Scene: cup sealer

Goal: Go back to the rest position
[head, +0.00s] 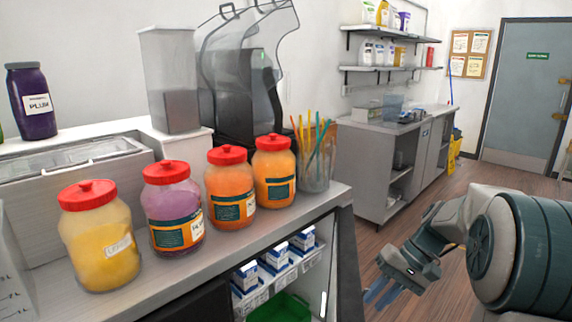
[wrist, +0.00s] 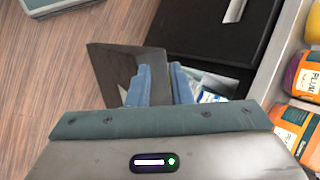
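My gripper (head: 380,296) hangs over the wooden floor at the lower right of the head view, clear of the counter. In the wrist view its two blue fingers (wrist: 160,84) point away from the camera with a narrow gap between them. Nothing is seen held in the gap. The gripper looks partly open and empty. My arm reaches in from the right edge of the head view. The task names no object.
The counter (head: 262,214) on the left bears several red-lidded jars (head: 232,190) and a cup of straws (head: 316,160). Shelves below hold small boxes (head: 273,260) and a green bin (head: 280,306). Open floor (head: 440,190) leads to a grey door (head: 524,95).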

